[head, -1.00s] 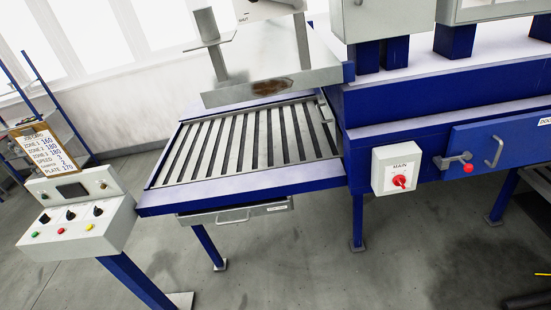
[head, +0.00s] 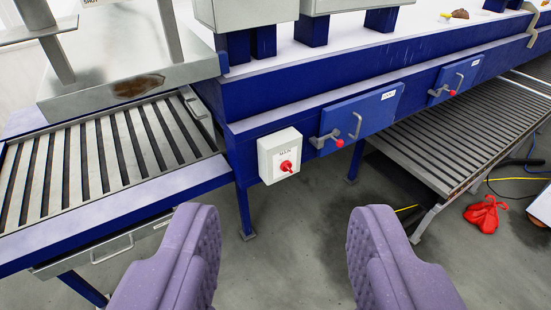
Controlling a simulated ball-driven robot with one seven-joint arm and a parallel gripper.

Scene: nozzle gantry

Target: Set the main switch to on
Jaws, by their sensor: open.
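The main switch is a red rotary knob (head: 287,167) on a pale grey box (head: 270,160) marked MAIN, fixed to the front of the blue machine frame. The knob's bar looks close to level; which setting it marks is too small to read. My gripper (head: 285,235) shows at the bottom of the view, with two purple padded fingers wide apart and nothing between them. The switch box lies ahead of the fingers, above the gap between them in the picture, and apart from them.
A blue door (head: 365,112) with a red-knobbed latch (head: 339,142) and a handle sits right of the switch. A slatted roller bed (head: 85,165) with a drawer (head: 110,245) below is at left. A slatted conveyor (head: 450,140) and a red bag (head: 486,212) are at right.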

